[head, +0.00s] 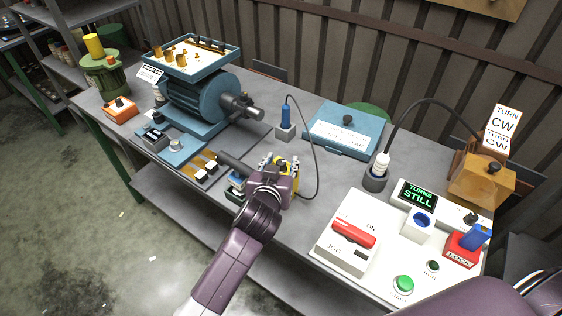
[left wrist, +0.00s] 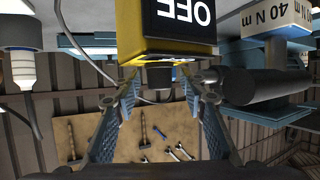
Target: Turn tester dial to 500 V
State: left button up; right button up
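The tester is a yellow box (head: 291,170) in the middle of the bench, partly hidden behind my left gripper (head: 279,166). In the left wrist view the yellow tester (left wrist: 126,38) fills the top centre, its black face reading "OFF" upside down. My left gripper (left wrist: 161,78) has its two fingers apart, with the tips just below the tester's near edge, one to each side. I cannot tell whether the tips touch it. The dial is not clearly visible, and no 500 V mark can be read. My right gripper is out of view.
A blue motor (head: 196,100) with a tray on top stands at left. A blue probe (head: 285,118) with a cable stands behind the tester. A blue lidded box (head: 345,130) is behind right. A white control panel (head: 380,250) is at right. A "40 N m" block (left wrist: 277,22) shows nearby.

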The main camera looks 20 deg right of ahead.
pick_arm(q)
jog(key=c, duration=0.4)
grip_shut()
jog(key=shift+a+r+m+g+h+p, duration=0.15)
jog(key=shift+m+g+h+p, duration=0.45)
jog(key=shift+p, duration=0.6)
jog(key=shift+w+m+g+h+p, duration=0.1)
jog(key=shift+m+g+h+p, duration=0.2)
jog(key=shift+m+h+p, duration=0.3)
jog(key=shift+m+g+h, duration=0.3)
jog(key=shift+m, duration=0.1)
jog(key=shift+f+m+g+h+b, duration=0.25)
jog(key=shift+m+g+h+b, duration=0.15)
jog(key=shift+m+g+b, duration=0.15)
jog(key=m+g+b, duration=0.1)
jog(key=b, duration=0.2)
jog(key=m+g+h+b, duration=0.1)
jog(key=b, duration=0.2)
jog(key=shift+f+m+h, duration=0.2)
jog(key=shift+m+h, duration=0.05)
jog(key=shift+h, duration=0.05)
jog(key=shift+r+m+g+b, duration=0.25)
jog(key=shift+g+b, duration=0.2)
jog(key=shift+b, duration=0.85)
